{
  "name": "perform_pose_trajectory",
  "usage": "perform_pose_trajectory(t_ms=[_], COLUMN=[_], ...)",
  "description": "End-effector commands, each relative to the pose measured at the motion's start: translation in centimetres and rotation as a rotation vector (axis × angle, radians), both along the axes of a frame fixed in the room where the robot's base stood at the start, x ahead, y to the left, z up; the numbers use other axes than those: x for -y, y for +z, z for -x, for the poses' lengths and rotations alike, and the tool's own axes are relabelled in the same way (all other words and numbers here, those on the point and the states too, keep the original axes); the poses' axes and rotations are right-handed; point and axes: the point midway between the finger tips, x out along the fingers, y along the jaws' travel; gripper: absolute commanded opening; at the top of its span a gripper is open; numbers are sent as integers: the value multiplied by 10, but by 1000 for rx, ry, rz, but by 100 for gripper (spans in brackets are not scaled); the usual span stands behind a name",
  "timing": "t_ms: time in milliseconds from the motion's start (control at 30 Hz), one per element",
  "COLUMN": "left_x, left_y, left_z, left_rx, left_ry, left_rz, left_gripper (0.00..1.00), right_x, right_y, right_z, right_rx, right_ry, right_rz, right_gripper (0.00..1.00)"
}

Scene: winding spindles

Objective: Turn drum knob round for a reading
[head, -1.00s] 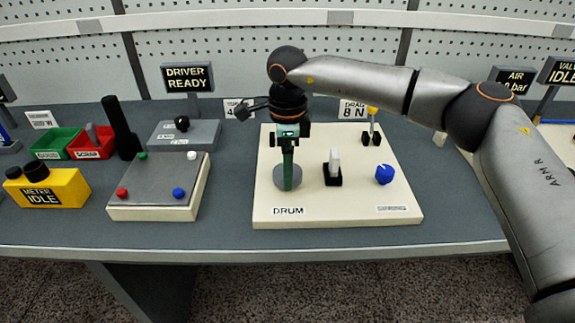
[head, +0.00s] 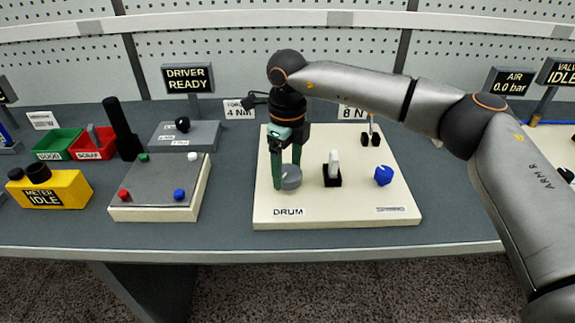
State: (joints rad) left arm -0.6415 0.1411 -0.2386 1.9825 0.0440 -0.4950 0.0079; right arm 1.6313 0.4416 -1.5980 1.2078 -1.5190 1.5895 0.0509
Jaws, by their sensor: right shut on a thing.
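The drum knob, a grey round knob (head: 291,178), sits at the left of the cream board (head: 350,214) above the printed word DRUM. My right gripper (head: 286,182) points down over it from above, with its green fingers on either side of the knob. The fingers are shut on the knob, which stays seated on the board. They hide part of its edge. My left gripper is not in the head view.
A white switch on a black base (head: 332,172) and a blue knob (head: 383,176) stand to the right on the board. A grey button box (head: 158,185), a yellow meter (head: 50,190) reading IDLE and green and red bins (head: 92,144) are at the left.

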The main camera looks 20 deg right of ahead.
Motion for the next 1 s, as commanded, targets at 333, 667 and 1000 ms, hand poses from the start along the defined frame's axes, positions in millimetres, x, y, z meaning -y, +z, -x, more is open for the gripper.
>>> perform_pose_trajectory(t_ms=[333, 667, 1000], left_x=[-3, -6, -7], left_y=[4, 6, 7], left_z=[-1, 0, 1], left_rx=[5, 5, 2], left_ry=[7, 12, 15], left_rz=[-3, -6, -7], left_gripper=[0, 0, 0], right_x=[0, 0, 0], right_y=[1, 2, 2], right_z=[0, 0, -1], right_rx=[1, 1, 2], right_ry=[-330, -644, -967], right_rz=[-2, -2, -2], right_gripper=[22, 22, 22])
